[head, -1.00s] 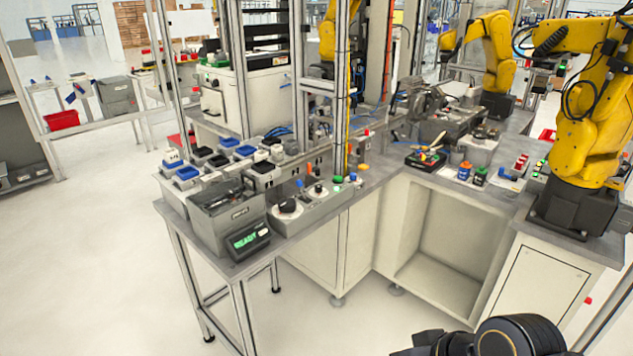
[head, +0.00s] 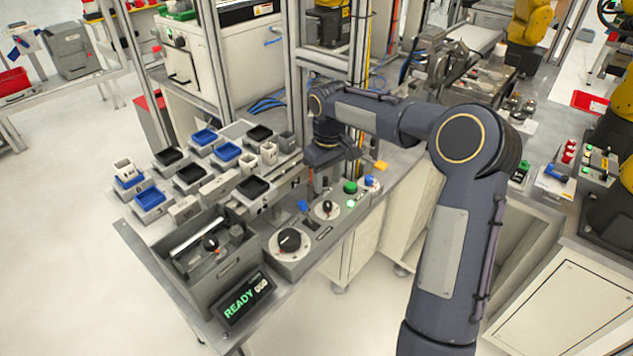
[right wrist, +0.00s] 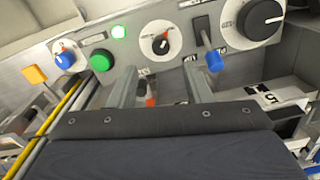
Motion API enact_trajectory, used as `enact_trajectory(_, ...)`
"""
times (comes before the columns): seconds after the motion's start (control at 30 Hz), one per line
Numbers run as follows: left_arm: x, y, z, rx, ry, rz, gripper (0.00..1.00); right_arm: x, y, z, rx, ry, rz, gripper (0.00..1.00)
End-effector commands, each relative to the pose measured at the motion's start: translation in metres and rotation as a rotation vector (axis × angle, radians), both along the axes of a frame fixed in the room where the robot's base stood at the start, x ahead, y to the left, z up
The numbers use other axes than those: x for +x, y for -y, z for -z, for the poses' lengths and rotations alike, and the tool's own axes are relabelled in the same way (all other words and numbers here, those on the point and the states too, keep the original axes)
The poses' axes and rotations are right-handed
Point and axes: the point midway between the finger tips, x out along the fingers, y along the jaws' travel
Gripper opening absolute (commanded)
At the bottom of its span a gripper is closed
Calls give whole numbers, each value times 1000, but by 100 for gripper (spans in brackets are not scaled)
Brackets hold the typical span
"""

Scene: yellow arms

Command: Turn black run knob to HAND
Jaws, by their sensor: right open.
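The grey control panel (head: 320,232) carries two black knobs. The large black knob (head: 289,240) sits at its near left on a white dial. The small black knob (head: 326,207) sits near its middle, also on a white dial. The right wrist view shows the small knob (right wrist: 160,43) and the large knob (right wrist: 262,18). Labels are too small to read, so I cannot tell which is the run knob. My right gripper (head: 319,188) is open, just behind the small knob in the head view. In the wrist view its fingers (right wrist: 160,76) straddle the small knob's line, apart from it.
Beside the small knob are a blue-tipped lever (right wrist: 213,60), a lit green lamp (right wrist: 118,31), a green button (right wrist: 101,60) and a blue knob (right wrist: 66,58). A READY display (head: 244,300) stands at the bench's near corner. Several small trays stand left of the panel.

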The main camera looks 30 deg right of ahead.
Motion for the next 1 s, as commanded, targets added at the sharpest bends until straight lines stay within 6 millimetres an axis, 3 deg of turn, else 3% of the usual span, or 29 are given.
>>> enact_trajectory(0.5, 0, 0, -9, 0, 0, 0, 36, -1, 0, 70, 2, -2, 0, 45)
enact_trajectory(0.83, 0, 0, -9, 0, 0, 0, 36, -1, 0, 75, 1, 1, 1, 45)
enact_trajectory(1.0, 0, 0, -9, 0, 0, 0, 36, -1, 0, 75, 1, 1, 1, 25)
